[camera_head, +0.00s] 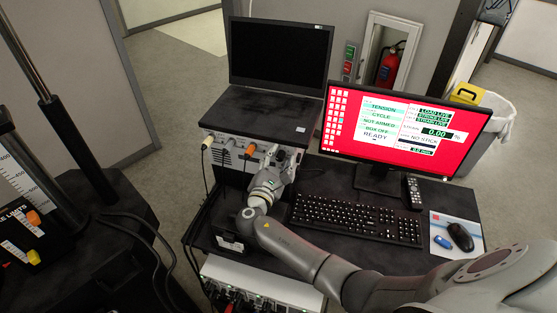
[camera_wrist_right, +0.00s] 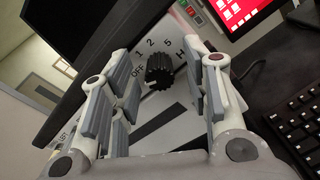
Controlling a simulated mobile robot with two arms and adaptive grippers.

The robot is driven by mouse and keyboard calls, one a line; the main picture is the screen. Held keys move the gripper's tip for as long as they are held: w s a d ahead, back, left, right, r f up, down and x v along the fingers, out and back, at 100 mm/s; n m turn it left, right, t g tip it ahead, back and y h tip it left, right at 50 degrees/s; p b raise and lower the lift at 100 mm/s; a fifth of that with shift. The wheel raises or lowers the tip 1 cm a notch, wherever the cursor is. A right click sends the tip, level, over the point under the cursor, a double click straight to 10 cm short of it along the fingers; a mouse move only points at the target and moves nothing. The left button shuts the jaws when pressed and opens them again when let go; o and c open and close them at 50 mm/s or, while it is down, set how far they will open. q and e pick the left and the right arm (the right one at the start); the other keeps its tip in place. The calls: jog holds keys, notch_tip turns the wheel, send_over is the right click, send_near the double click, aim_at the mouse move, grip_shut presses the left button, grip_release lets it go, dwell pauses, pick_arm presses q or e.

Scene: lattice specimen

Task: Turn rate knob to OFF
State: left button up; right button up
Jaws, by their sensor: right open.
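The rate knob (camera_wrist_right: 159,72) is a black ribbed knob on a pale panel in the right wrist view. Printed marks OFF, 1, 2, 5 and H run around its upper side. I cannot tell clearly which mark its pointer faces. My right gripper (camera_wrist_right: 165,84) is open, with its fingers to the left and right of the knob and gaps on both sides. In the head view my right gripper (camera_head: 276,160) is at the front of the control box (camera_head: 226,158), at its right part, and hides the knob there. My left gripper is not in view.
A dark laptop-like screen (camera_head: 281,55) stands on the control box. A red monitor (camera_head: 400,130) reads TENSION, CYCLE and READY. A keyboard (camera_head: 356,220), a remote (camera_head: 414,193) and a mouse (camera_head: 460,237) lie on the desk. Cables hang from the box front.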

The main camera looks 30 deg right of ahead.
jog(key=v, duration=1.2)
dwell(0.3)
